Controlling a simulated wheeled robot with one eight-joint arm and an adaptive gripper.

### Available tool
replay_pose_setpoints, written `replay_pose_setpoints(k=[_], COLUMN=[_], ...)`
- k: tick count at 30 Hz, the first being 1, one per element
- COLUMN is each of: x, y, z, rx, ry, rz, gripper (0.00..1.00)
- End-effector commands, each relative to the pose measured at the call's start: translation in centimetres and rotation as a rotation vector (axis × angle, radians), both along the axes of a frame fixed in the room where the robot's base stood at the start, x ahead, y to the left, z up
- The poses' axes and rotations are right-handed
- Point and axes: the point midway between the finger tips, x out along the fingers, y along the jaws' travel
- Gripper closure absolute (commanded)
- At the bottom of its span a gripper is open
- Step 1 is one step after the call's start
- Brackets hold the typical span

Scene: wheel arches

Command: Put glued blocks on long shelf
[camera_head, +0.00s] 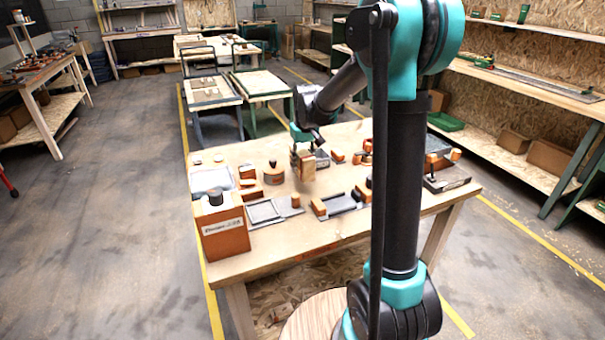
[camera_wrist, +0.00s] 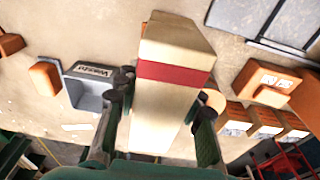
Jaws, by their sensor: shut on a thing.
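A pale wooden block (camera_wrist: 165,115) with a red band across it is between the fingers of my gripper (camera_wrist: 160,98) in the wrist view. My gripper is shut on it. In the head view my gripper (camera_head: 304,149) holds the block (camera_head: 308,170) over the middle of the workbench (camera_head: 290,238). Whether the block is clear of the benchtop is hard to tell. A long wooden shelf (camera_head: 535,85) runs along the right wall, with small green items on it. My arm hides part of the bench.
An orange box (camera_head: 222,232) stands at the bench's near left corner. Grey trays (camera_head: 265,212) and small orange blocks crowd the benchtop. Two carts (camera_head: 212,92) stand behind the bench. The floor on the left is open. Cardboard boxes (camera_head: 550,157) sit on the lower right shelf.

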Motion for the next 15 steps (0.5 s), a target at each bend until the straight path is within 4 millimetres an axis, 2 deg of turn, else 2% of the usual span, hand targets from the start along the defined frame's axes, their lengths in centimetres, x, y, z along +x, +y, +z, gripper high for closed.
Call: replay_pose_setpoints(k=[7,15], x=[0.0,0.0], y=[0.0,0.0], z=[-1.7,-4.8], rx=[0.000,0.000], ry=[0.000,0.000], rz=[0.000,0.000], gripper=[0.94,0.94])
